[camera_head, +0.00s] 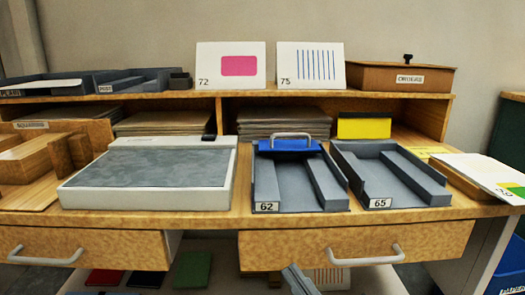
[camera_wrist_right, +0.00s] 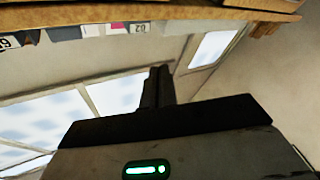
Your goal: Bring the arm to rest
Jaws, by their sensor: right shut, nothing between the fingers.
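My right gripper (camera_head: 301,279) shows at the bottom of the head view, below the desk top and in front of the right drawer (camera_head: 350,246). Its fingers are together and hold nothing. In the right wrist view the closed fingers (camera_wrist_right: 159,84) point away from the wrist, with windows and wall behind them and nothing between them. My left gripper is not in view.
The wooden desk (camera_head: 240,218) carries a grey-topped board (camera_head: 150,165), tray 62 (camera_head: 284,185) with a blue handled piece (camera_head: 290,147), and tray 65 (camera_head: 390,175). Both drawers look closed. White papers (camera_head: 485,172) overhang at the right.

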